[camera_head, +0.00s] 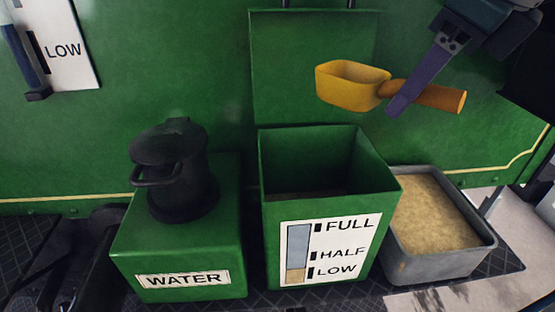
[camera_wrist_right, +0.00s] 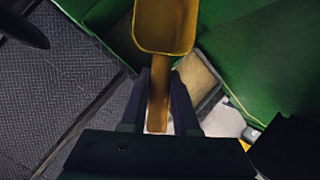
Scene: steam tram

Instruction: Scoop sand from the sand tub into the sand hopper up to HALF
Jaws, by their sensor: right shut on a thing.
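My right gripper (camera_head: 399,108) is shut on the brown handle of a yellow scoop (camera_head: 345,86), which also shows in the right wrist view (camera_wrist_right: 165,25). The scoop's bowl is above and behind the open green sand hopper (camera_head: 268,215), apart from it; I see no clear sand in the bowl. The hopper's front gauge (camera_head: 298,250) is sand-coloured at the bottom, up to about the LOW mark and below HALF. The inside of the hopper is dark. The grey sand tub (camera_head: 440,262) with pale sand (camera_head: 432,212) stands to its right. My left gripper is not in view.
A wall gauge plate (camera_head: 68,48) marked LOW is at upper left. The air around the scoop looks clear.

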